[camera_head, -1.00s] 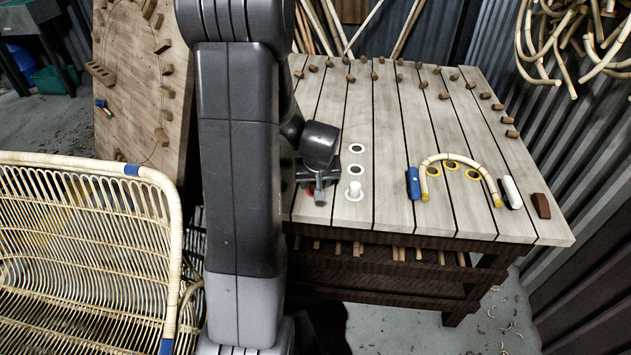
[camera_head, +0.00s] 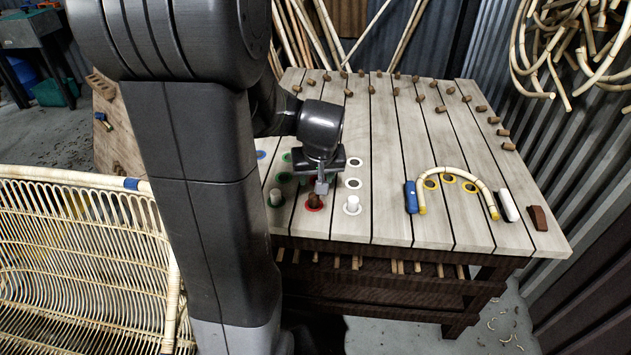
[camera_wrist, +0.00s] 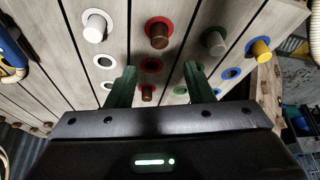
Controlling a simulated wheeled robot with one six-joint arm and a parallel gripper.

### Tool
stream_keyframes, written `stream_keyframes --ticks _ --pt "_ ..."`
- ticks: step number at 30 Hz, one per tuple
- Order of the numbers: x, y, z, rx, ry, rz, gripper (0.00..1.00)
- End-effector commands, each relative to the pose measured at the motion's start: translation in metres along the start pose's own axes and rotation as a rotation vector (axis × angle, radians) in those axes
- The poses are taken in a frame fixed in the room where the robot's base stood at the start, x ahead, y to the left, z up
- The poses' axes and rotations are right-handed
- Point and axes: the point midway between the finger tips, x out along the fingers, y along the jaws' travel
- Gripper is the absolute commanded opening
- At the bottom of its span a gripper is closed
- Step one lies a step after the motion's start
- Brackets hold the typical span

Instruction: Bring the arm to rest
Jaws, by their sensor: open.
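My gripper (camera_head: 321,186) hangs over the left front part of the slatted table in the head view. In the wrist view my gripper (camera_wrist: 160,73) shows two green fingers spread apart. A brown peg in a red ring (camera_head: 313,200) stands just below the gripper in the head view. A white peg (camera_head: 352,203) is right of it and a grey-green peg (camera_head: 276,198) left of it. My arm hides part of the table's left side.
A bent cane arch (camera_head: 455,176) lies on the table between a blue block (camera_head: 411,197) and a white block (camera_head: 508,206). Brown pegs line the table's far side. A rattan seat (camera_head: 80,260) stands at left. A yellow peg (camera_wrist: 259,49) shows in the wrist view.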

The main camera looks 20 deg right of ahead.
Motion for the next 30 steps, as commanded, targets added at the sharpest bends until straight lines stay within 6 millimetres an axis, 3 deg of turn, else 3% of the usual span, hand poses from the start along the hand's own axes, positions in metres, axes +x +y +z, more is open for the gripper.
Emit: stream_keyframes --ticks 16,30 --pt "0.000 0.000 0.000 0.000 -0.001 0.000 0.47" --pt "0.066 0.000 0.001 0.000 -0.003 -0.001 0.47"
